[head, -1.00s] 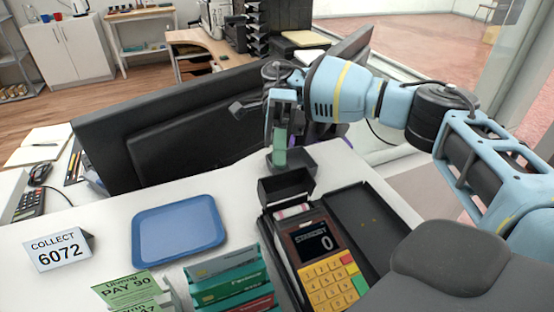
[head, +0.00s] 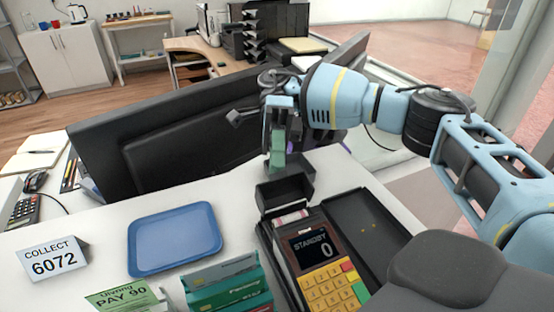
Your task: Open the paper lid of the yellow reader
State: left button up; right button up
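The reader (head: 326,262) has a dark body, a yellow keypad and a display reading STANDBY 0. It sits on the white counter at lower centre right. Its dark paper lid (head: 284,193) stands raised at the far end, with a pale paper roll (head: 291,218) showing in front of it. My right gripper (head: 277,162) points down just behind and above the raised lid, with a green pad visible on a finger. It looks apart from the lid, but contact is unclear at this angle. Its finger gap is not clear. My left gripper is not in view.
A black open case (head: 368,228) lies right of the reader. A dark monitor (head: 195,135) stands behind. A blue tray (head: 175,238), a COLLECT 6072 sign (head: 53,258), green boxes (head: 225,285) and a PAY 90 card (head: 122,297) are left.

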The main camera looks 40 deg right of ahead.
jog(key=shift+r, duration=0.1)
jog(key=s+a+r, duration=0.1)
jog(key=s+a, duration=0.1)
jog(key=s, duration=0.2)
jog(key=s+a+r, duration=0.2)
jog(key=s+a, duration=0.1)
jog(key=s, duration=0.1)
jog(key=s+a+r+b, duration=0.1)
jog(key=s+a, duration=0.1)
jog(key=s, duration=0.3)
jog(key=shift+a+r, duration=0.2)
jog(key=shift+r, duration=0.15)
jog(key=shift+s+a, duration=0.25)
jog(key=shift+s, duration=0.25)
